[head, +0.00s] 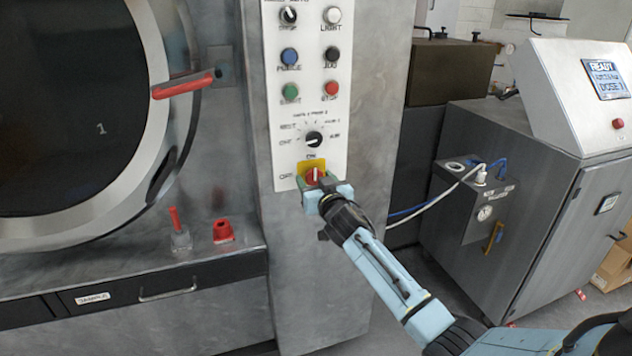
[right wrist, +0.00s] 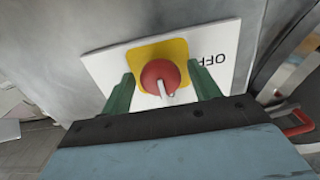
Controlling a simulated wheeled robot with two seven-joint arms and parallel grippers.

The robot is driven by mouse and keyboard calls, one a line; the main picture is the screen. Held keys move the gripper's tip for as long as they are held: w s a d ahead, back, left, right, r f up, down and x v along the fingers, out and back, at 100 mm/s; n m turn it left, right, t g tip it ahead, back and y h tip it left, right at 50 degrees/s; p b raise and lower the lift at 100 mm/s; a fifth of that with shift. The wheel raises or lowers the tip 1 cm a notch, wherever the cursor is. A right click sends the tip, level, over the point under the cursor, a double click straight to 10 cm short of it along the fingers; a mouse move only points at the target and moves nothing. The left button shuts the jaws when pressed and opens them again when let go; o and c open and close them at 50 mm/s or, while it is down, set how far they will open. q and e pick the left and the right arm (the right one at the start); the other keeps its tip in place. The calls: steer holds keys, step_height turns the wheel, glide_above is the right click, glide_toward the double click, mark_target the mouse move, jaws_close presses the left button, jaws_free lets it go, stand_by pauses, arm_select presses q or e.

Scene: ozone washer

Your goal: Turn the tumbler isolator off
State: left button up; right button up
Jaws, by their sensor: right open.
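The tumbler isolator is a red rotary knob (head: 315,175) with a white pointer on a yellow plate (head: 311,165), low on the white control panel. In the head view the pointer looks about upright, toward the ON label. The knob (right wrist: 160,77) also shows in the right wrist view, with its yellow plate (right wrist: 146,50) and the OFF label beside it. My right gripper (head: 316,184) is at the knob. Its green fingers (right wrist: 163,88) are open on either side of the knob, with gaps visible. My left gripper is not in view.
The panel (head: 309,110) carries several buttons and selector knobs above the isolator. A grey console (head: 530,180) stands right.

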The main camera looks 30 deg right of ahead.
steer(key=shift+c, duration=0.4)
steer(key=c, duration=0.8)
steer(key=shift+n, duration=0.4)
steer(key=n+p, duration=0.1)
steer(key=n, duration=0.3)
steer(key=n+p, duration=0.1)
steer(key=n, duration=0.3)
steer(key=shift+d+n, duration=0.1)
steer(key=shift+n, duration=0.2)
steer(key=n, duration=0.4)
steer(key=shift+p, duration=0.35)
steer(key=n, duration=0.4)
steer(key=shift+r+p, duration=0.1)
steer(key=shift+p, duration=0.2)
steer(key=shift+n, duration=0.5)
